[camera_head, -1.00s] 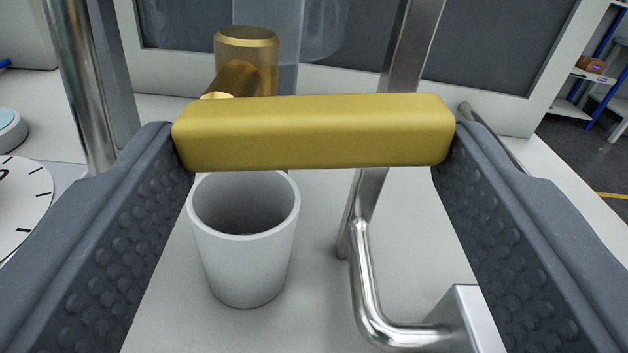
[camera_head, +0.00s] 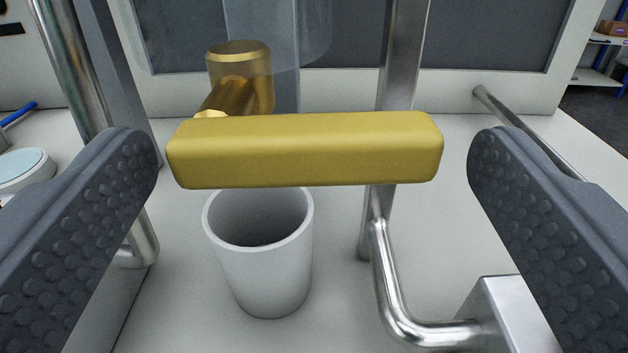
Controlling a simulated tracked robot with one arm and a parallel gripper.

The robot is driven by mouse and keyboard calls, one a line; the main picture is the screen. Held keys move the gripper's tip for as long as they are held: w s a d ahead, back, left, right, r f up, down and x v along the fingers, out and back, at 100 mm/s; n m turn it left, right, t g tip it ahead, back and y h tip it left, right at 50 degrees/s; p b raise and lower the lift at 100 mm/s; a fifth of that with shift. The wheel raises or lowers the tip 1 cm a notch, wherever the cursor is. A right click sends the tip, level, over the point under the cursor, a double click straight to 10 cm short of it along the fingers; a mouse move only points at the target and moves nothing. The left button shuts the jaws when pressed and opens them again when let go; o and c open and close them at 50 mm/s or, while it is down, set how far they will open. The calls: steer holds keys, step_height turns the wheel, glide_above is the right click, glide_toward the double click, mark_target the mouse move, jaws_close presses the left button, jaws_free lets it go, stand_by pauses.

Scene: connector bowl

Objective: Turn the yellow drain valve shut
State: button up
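The yellow drain valve handle (camera_head: 305,150) is a bar lying crosswise, nearly level in the picture, in front of a brass valve body (camera_head: 240,78). My gripper (camera_head: 316,165) is open. Its two dark grey studded fingers stand on either side of the bar, with a small gap at the left end and a wider gap at the right end. The bar hides part of the brass fitting behind it. A clear vessel (camera_head: 275,35) rises above the valve.
A white cup (camera_head: 265,265) stands below the valve, its rim partly behind the bar. Metal posts rise at the left (camera_head: 75,75) and right (camera_head: 405,60). A bent metal tube (camera_head: 390,290) runs to a block (camera_head: 500,310) at lower right.

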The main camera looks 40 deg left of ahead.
steer(key=shift+f, duration=0.1)
steer(key=shift+s, duration=0.1)
steer(key=shift+s+d, duration=0.2)
steer(key=b+v, duration=0.2)
steer(key=v, duration=1.1)
